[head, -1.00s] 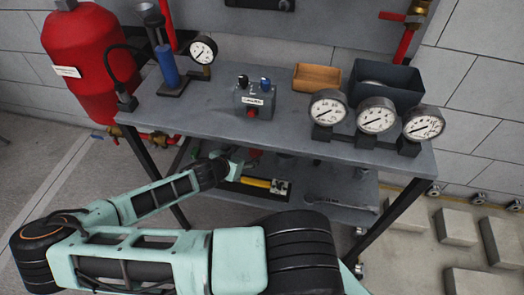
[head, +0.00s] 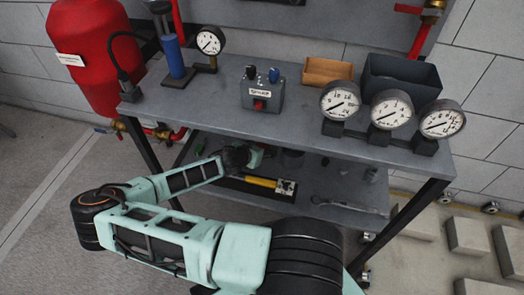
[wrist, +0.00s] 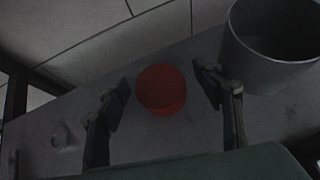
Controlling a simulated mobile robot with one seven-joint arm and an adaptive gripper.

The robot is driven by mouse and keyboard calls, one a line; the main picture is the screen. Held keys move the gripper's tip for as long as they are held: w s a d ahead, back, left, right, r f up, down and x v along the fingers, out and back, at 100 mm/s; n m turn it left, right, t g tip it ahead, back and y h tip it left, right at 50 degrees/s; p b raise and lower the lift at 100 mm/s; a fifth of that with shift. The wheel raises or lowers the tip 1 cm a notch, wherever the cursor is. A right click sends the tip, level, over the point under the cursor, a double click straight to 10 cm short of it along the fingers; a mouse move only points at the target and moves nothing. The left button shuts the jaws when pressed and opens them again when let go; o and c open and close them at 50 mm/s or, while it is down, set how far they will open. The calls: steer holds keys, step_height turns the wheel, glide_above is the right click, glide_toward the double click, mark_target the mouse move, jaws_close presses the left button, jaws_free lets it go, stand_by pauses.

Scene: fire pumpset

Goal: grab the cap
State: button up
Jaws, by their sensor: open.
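The cap looks to be the round red piece (wrist: 161,90) in the wrist view, lying on the grey lower shelf. My gripper (wrist: 164,86) is open, with one finger to the left of the cap and one to the right. Gaps show between the cap and both fingers, and how far the fingertips are above the shelf is hard to tell. In the head view my gripper (head: 257,155) is at the lower shelf (head: 225,146), under the bench top, and the cap is hidden there.
A grey cup (wrist: 272,45) stands close to the right finger. The bench top (head: 225,95) overhangs my gripper and carries gauges (head: 390,110) and a switch box (head: 262,95).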

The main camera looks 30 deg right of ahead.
steer(key=shift+c, duration=0.7)
steer(key=c, duration=1.2)
